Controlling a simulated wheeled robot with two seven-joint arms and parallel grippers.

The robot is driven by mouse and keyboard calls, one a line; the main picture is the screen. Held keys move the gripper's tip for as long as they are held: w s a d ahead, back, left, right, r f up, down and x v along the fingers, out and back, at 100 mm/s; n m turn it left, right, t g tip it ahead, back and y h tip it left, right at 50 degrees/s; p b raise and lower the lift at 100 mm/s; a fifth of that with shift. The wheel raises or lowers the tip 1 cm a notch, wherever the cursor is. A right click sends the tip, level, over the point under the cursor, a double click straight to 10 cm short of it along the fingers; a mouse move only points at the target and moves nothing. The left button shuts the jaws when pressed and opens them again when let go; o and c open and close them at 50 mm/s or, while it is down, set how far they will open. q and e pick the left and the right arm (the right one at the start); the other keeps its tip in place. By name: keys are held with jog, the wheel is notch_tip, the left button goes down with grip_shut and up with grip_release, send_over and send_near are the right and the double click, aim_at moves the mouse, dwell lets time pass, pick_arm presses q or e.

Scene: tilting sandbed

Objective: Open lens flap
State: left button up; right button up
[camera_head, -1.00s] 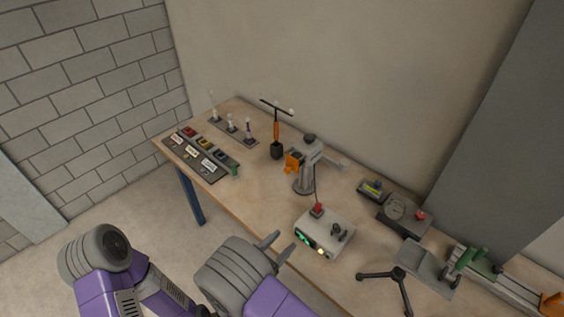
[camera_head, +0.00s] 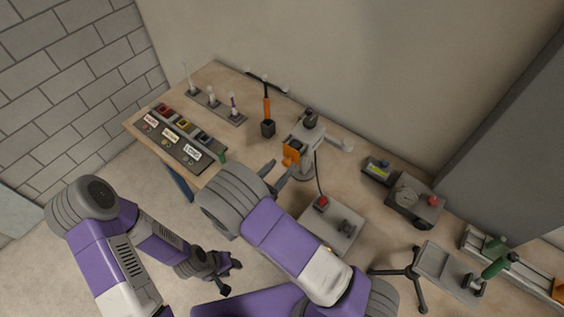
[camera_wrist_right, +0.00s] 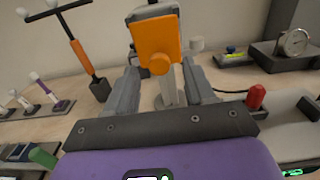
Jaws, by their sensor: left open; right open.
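The orange lens flap (camera_head: 291,152) is on the front of a grey stand-mounted device (camera_head: 309,135) on the table. In the right wrist view the flap (camera_wrist_right: 156,43) is an upright orange plate with a round knob, straight ahead. My right gripper (camera_head: 281,172) is open just in front of and below the flap. In the wrist view its two fingers (camera_wrist_right: 163,82) stand either side of the device's column, below the flap; whether they touch anything is unclear. My left gripper (camera_head: 231,277) is open and empty, low in front of the table.
A control box (camera_head: 331,222) with a red knob stands right of the device, partly behind my right arm. An orange-handled tool (camera_head: 266,108) stands in a dark holder to the left. A labelled tray (camera_head: 176,137) is further left. A gauge box (camera_head: 413,204) sits at right.

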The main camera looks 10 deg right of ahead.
aim_at(288, 157)
jog(key=shift+x, duration=1.4)
jog(key=shift+w, duration=0.1)
grip_shut()
